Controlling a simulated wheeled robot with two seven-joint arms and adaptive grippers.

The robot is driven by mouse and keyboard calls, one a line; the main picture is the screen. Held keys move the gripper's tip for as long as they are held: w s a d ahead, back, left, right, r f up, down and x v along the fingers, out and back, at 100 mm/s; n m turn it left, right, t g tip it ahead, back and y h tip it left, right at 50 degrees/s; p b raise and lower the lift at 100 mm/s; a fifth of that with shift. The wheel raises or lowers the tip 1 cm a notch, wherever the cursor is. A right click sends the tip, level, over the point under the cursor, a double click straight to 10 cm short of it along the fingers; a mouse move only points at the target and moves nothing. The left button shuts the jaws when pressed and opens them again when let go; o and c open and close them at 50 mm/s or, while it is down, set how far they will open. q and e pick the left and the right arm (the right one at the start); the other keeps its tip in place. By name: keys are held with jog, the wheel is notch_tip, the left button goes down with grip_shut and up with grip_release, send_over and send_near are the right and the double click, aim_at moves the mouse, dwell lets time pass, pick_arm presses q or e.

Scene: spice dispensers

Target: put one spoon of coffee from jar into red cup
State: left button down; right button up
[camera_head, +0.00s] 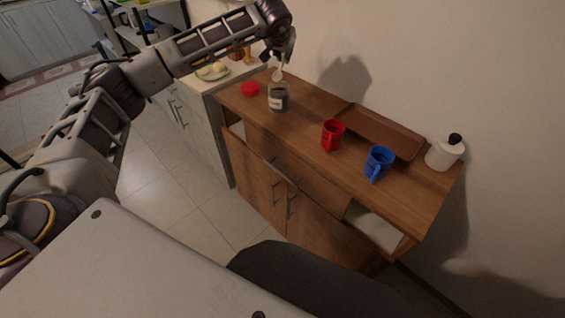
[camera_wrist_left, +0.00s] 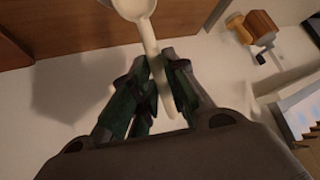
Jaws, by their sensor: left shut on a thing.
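My left gripper (camera_head: 283,58) is above the far left end of the wooden sideboard, shut on the handle of a white spoon (camera_head: 278,74). In the left wrist view the gripper (camera_wrist_left: 155,88) grips the handle of the spoon (camera_wrist_left: 148,30), whose bowl is partly cut off at the top. I cannot tell whether the bowl holds coffee. The glass jar (camera_head: 279,103) with a pale label and dark contents stands upright on the sideboard, open, just below the spoon. The red cup (camera_head: 332,136) stands upright to the right of the jar. My right gripper is not in view.
A red lid (camera_head: 250,89) lies left of the jar. A blue cup (camera_head: 378,163), a brown tray (camera_head: 381,132) and a white bottle with a black top (camera_head: 444,153) are to the right. The wall is close behind the sideboard (camera_head: 302,121). Its top between jar and red cup is clear.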

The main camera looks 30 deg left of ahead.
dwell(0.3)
pick_arm(q)
jog(key=shift+s+f, duration=0.1)
jog(key=shift+f, duration=0.05)
jog(key=shift+f, duration=0.1)
dwell(0.6)
jog(key=shift+f, duration=0.2)
jog(key=shift+f+b, duration=1.3)
jog(key=shift+f, duration=1.35)
jog(key=shift+r, duration=0.2)
dwell(0.4)
jog(key=shift+r+p, duration=1.2)
jog(key=shift+r, duration=0.2)
